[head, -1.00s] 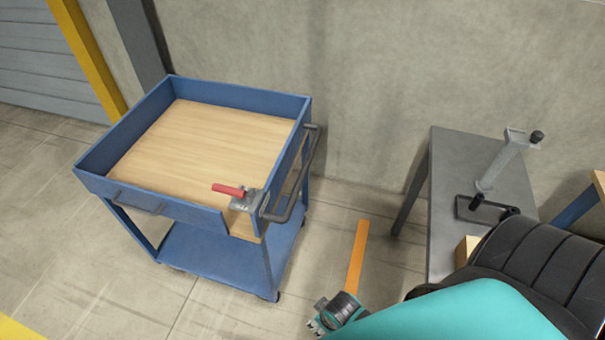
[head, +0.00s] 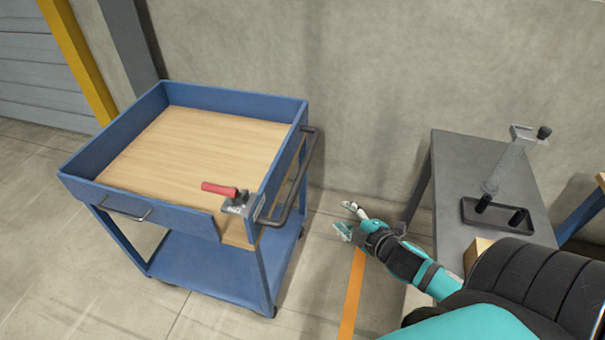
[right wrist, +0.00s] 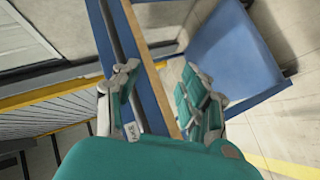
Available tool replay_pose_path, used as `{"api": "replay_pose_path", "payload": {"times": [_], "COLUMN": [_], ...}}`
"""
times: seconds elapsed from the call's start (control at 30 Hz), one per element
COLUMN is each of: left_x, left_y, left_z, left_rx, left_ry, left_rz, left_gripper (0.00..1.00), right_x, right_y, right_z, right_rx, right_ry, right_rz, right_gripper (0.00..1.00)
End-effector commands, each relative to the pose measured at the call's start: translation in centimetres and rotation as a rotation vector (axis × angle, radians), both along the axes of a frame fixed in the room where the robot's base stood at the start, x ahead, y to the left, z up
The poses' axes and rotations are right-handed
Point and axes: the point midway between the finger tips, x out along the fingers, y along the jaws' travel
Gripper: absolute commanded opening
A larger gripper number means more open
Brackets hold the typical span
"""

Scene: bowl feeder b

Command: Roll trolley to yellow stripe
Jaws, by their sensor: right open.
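The blue trolley (head: 195,267) stands left of centre in the head view, with a wooden top inside a blue rim and a lower shelf. Its dark bar handle (head: 299,182) is on the right side. A red-handled clamp (head: 222,189) sits at its near right corner. My right gripper (head: 345,219) is open and empty, to the right of the handle and apart from it in the picture. In the right wrist view its spread fingers (right wrist: 160,78) show in front of the trolley's blue parts (right wrist: 236,55). A yellow stripe (right wrist: 283,167) crosses the floor at lower right there. My left gripper is out of view.
An orange stripe (head: 352,295) runs along the floor between trolley and table. The concrete wall (head: 380,80) is behind. A yellow post (head: 78,60) stands at far left.

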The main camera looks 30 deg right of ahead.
Motion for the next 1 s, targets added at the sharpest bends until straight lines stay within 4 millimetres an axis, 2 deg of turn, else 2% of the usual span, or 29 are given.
{"api": "replay_pose_path", "payload": {"times": [0.03,0.1,0.33,0.47,0.57,1.0], "left_x": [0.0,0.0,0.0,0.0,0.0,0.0], "left_y": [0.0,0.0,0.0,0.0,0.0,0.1], "left_z": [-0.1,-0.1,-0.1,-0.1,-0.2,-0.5], "left_rx": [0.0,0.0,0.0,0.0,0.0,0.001], "left_ry": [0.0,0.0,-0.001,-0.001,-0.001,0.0], "left_rz": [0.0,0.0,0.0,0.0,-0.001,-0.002], "left_gripper": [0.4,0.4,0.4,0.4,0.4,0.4], "right_x": [0.7,1.5,2.0,2.2,3.2,11.2], "right_y": [-1.3,-2.4,-3.8,-3.8,-3.4,-0.9], "right_z": [0.7,2.0,4.4,4.7,4.6,3.2], "right_rx": [-0.084,-0.193,-0.398,-0.425,-0.425,-0.423], "right_ry": [-0.048,-0.119,-0.257,-0.279,-0.284,-0.282], "right_rz": [0.081,0.206,0.48,0.523,0.524,0.519], "right_gripper": [0.44,0.44,0.44,0.44,0.44,0.44]}}
